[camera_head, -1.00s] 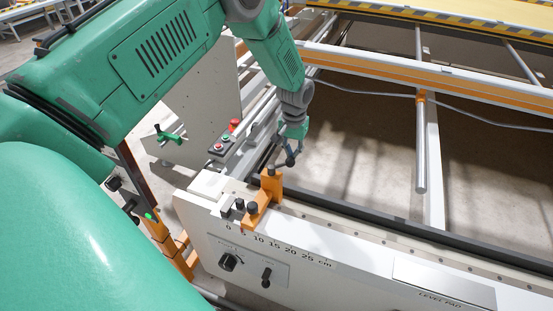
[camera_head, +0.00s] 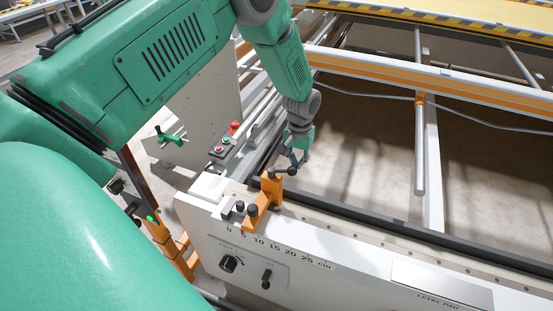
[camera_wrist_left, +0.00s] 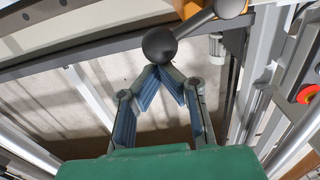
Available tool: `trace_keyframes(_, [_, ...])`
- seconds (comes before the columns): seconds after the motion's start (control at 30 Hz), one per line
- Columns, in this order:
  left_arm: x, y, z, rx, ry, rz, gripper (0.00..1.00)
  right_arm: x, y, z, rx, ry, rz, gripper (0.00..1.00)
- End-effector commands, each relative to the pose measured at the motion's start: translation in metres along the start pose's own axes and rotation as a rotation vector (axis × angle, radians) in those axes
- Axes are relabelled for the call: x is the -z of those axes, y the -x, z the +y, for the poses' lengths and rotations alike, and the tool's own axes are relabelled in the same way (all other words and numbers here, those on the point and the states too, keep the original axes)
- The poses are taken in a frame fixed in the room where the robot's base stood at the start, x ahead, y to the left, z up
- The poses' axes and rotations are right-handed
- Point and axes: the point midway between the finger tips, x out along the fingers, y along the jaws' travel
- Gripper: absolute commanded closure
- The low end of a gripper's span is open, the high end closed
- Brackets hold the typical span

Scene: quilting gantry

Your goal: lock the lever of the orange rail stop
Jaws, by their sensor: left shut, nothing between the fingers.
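The orange rail stop (camera_head: 262,205) sits on the front left end of the pale rail, by the centimetre scale. Its dark lever (camera_head: 281,173) sticks out to the right from the top of the orange block and ends in a ball knob (camera_head: 292,171). In the left wrist view the ball (camera_wrist_left: 159,44) is large and close, with the orange body (camera_wrist_left: 188,8) behind it at the top edge. My left gripper (camera_head: 296,163) is shut and empty, its blue-padded fingertips (camera_wrist_left: 164,70) beside the ball. I cannot tell whether they touch it. My right gripper is not in view.
Black knobs (camera_head: 252,210) stand at the stop's front. A control box (camera_head: 222,147) with a red emergency button (camera_head: 235,126) lies behind to the left. A green-handled clamp (camera_head: 170,136) is farther left. The frame's inside, to the right of my gripper, is open.

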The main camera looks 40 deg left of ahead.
Motion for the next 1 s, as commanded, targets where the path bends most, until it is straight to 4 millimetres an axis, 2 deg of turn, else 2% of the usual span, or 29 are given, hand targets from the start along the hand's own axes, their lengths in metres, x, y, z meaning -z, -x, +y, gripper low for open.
trace_keyframes(0.6, [-0.015, 0.0, 0.009, 0.001, 0.0, -0.001, 1.0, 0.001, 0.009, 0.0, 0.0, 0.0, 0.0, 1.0])
trace_keyframes(1.0, [-0.014, 0.003, 0.009, 0.0, 0.001, 0.0, 1.0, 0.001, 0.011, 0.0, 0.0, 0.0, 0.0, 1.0])
